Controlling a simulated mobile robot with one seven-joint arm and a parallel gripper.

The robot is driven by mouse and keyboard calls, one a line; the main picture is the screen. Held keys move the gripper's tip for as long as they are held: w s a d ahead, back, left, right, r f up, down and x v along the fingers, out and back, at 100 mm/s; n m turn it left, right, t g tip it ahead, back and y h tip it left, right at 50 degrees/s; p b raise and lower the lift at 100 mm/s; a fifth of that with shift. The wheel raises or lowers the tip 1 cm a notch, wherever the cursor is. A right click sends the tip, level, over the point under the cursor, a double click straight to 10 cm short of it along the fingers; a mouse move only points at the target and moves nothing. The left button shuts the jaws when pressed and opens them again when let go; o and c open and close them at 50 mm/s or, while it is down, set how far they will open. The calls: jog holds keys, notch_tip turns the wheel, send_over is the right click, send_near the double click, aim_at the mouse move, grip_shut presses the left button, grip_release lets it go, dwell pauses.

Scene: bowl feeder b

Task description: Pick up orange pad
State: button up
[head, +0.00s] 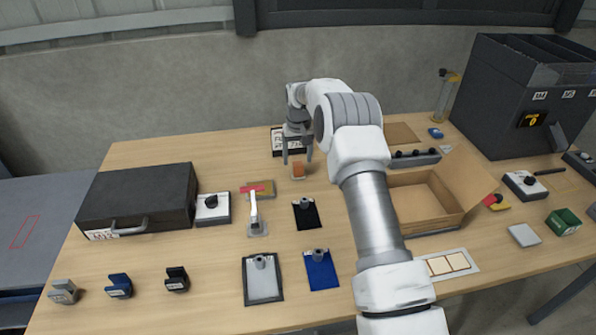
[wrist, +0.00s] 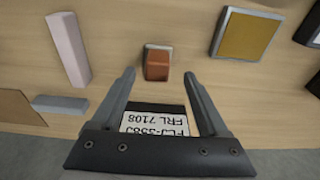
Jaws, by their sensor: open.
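The orange pad (head: 298,168) lies on the table just below my gripper in the head view. It looks like a small orange-brown block on a pale base. In the wrist view the orange pad (wrist: 157,67) sits ahead of the fingertips, roughly midway between them. My gripper (head: 297,158) is open and empty, with its fingers pointing down. In the wrist view my gripper (wrist: 159,80) has its two fingers apart, and neither touches the pad.
A labelled plate (wrist: 155,122) shows between the fingers. A yellow-topped pad (wrist: 245,36) lies nearby. A dark case (head: 138,197) stands left and an open cardboard box (head: 425,205) right. Clipboards (head: 263,279) lie in front. Bare table surrounds the orange pad.

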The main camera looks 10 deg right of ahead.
aim_at(298, 164)
jog(key=f, duration=0.2)
jog(key=w+f, duration=0.1)
jog(key=f, duration=0.2)
jog(key=shift+d, duration=0.15)
grip_shut()
